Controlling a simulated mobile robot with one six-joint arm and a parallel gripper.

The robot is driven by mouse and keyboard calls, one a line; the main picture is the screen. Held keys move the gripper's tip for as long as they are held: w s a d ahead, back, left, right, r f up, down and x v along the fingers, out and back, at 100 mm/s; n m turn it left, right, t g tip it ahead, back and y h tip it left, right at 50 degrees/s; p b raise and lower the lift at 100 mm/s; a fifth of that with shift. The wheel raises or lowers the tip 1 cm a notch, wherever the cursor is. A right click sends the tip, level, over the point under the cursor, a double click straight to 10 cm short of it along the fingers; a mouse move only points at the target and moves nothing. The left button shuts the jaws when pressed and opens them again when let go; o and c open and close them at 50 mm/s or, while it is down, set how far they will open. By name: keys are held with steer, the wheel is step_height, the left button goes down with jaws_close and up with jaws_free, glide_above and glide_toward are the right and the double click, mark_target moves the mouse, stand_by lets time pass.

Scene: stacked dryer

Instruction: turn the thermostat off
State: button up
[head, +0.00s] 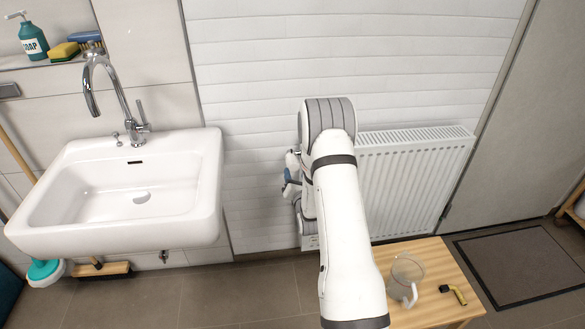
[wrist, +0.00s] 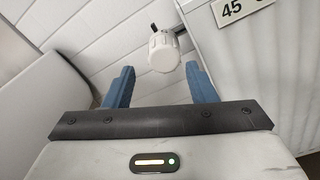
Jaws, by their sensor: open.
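The thermostat (wrist: 163,52) is a white ribbed knob with a dark part at its top, beside the radiator in the wrist view. My gripper (wrist: 160,70) is open, with its two blue fingers pointing toward the knob, one to each side of it in the picture. The knob appears just beyond the fingertips, and I see no contact. In the head view, my gripper (head: 291,178) is partly hidden behind my arm, left of the white radiator (head: 415,185). The knob cannot be made out clearly there.
A white plate marked 45 (wrist: 235,10) is on the radiator side. A wooden table (head: 425,255) with a clear mug (head: 405,277) and a black-yellow item (head: 454,294) stands below the radiator. A sink (head: 125,190) is at left. A dark mat (head: 520,265) lies right.

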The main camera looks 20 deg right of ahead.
mark_target(294, 169)
steer(key=shift+d+f+n+t, duration=0.2)
steer(key=shift+f+n+t, duration=0.1)
steer(key=shift+f+n, duration=0.15)
steer(key=w, duration=0.5)
steer(key=w+d+p, duration=0.1)
steer(key=w, duration=0.1)
steer(key=shift+w+d, duration=0.1)
steer(key=shift+w, duration=0.1)
steer(key=shift+c, duration=0.2)
steer(key=c, duration=0.7)
steer(key=shift+o, duration=0.2)
steer(key=shift+f, duration=0.1)
steer(key=shift+f+m+b, duration=0.1)
steer(key=shift+m+b, duration=0.15)
steer(key=shift+b, duration=0.3)
